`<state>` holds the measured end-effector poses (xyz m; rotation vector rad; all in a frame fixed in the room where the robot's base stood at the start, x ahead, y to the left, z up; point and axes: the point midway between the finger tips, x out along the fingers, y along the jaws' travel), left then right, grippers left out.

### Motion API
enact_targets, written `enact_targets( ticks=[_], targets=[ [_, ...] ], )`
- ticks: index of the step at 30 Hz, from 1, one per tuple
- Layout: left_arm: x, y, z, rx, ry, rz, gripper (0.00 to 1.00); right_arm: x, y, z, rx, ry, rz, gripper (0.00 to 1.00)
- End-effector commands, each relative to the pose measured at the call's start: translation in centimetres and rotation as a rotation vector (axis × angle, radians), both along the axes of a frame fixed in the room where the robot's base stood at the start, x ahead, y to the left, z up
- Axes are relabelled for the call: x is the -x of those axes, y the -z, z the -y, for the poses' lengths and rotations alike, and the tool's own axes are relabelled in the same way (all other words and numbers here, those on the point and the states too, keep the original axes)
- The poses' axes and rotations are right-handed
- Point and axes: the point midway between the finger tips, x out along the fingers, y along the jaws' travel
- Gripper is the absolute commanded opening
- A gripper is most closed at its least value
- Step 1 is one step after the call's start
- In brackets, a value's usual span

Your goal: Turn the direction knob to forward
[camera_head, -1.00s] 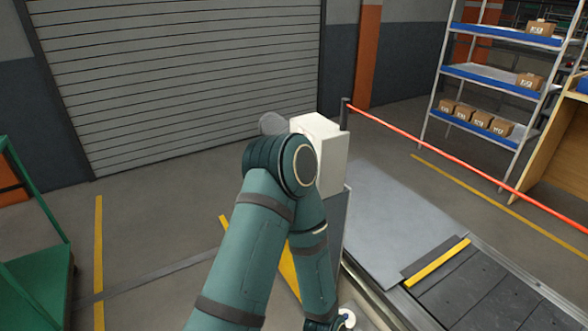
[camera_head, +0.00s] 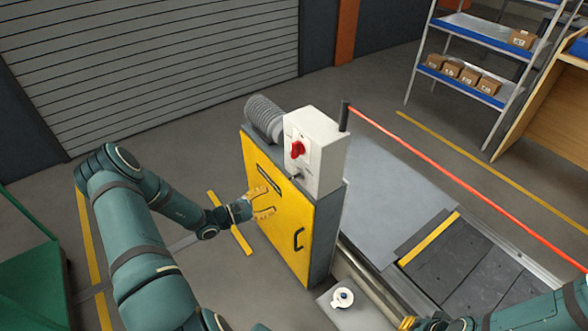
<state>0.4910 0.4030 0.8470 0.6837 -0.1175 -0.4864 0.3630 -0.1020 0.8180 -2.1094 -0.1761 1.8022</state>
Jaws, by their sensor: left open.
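The direction knob appears to be the red knob (camera_head: 297,149) on the front of a white control box (camera_head: 325,160), though its markings are too small to read. The box stands on top of a yellow-fronted cabinet (camera_head: 283,232). My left gripper (camera_head: 267,202) is open and empty, with its fingers in front of the cabinet door, below and left of the knob and apart from it. My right gripper (camera_head: 408,323) shows only in part at the bottom edge, far from the knob; its jaws cannot be made out.
A small dark switch (camera_head: 295,177) sits below the knob. A grey ribbed motor (camera_head: 264,116) stands left of the box. A dark post (camera_head: 344,116) holds a red rope (camera_head: 440,176) to the right. The slat conveyor (camera_head: 460,260) and a white round button (camera_head: 342,297) lie lower right.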

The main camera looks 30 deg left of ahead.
Motion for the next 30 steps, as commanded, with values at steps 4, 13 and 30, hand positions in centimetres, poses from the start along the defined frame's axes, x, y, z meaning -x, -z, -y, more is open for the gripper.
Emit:
enact_targets(
  ticks=[4,13,30],
  targets=[
    [-0.1,-1.0,-2.8,0.012,-0.093,0.052,0.42,0.0,-0.4,0.0,0.001,0.002,0.000,0.00],
    [-4.0,-1.0,-1.3,0.013,-0.095,0.058,0.42,0.0,-0.2,0.0,0.001,0.001,-0.001,0.00],
    [-12.1,-1.0,2.1,0.012,-0.095,0.054,0.42,0.2,0.2,0.0,-0.001,-0.003,-0.004,0.00]
  ],
)
